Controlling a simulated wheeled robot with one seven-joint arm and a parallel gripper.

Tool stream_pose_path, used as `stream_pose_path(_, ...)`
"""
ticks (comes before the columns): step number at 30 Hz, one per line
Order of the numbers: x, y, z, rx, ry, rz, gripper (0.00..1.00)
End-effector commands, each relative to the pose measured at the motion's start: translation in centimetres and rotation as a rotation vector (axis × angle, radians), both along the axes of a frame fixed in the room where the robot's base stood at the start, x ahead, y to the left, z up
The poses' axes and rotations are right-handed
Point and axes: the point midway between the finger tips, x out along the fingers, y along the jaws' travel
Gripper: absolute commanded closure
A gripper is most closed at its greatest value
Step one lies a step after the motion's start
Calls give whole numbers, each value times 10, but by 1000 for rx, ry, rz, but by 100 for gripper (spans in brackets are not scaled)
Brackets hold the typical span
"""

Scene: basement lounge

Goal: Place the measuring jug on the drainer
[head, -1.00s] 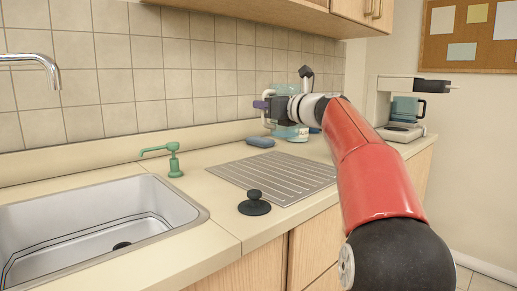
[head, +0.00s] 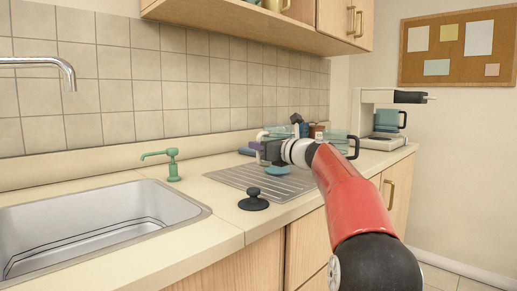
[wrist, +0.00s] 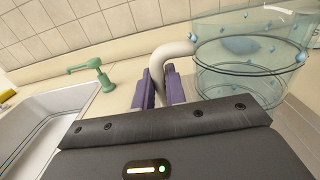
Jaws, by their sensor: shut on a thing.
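The measuring jug (wrist: 245,75) is clear teal with a pale handle (wrist: 172,52). In the wrist view my gripper (wrist: 160,90) has its purple fingers shut on this handle, and the jug's body is on the right. In the head view my gripper (head: 262,150) is over the far part of the ridged metal drainer (head: 225,178). It and my arm hide most of the jug there. A teal-blue patch (head: 279,171) below the gripper looks like the jug's base. I cannot tell whether it touches the drainer.
A black plunger-like stopper (head: 254,202) stands by the drainer's near edge. A green soap dispenser (head: 173,165) is beside the sink (head: 90,225). A cabinet hangs above.

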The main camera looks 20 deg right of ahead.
Motion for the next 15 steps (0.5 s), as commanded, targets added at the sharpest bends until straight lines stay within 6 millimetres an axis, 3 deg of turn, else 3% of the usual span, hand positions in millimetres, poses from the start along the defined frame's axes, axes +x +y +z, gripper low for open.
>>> stream_pose_path(2, 0, 0, -2, -1, 0, 0, 100)
stream_pose_path(3, 0, 0, -3, 0, 0, 0, 86)
stream_pose_path(8, 0, 0, -2, 0, 0, 0, 65)
stream_pose_path(15, 0, 0, -1, 0, 0, 0, 65)
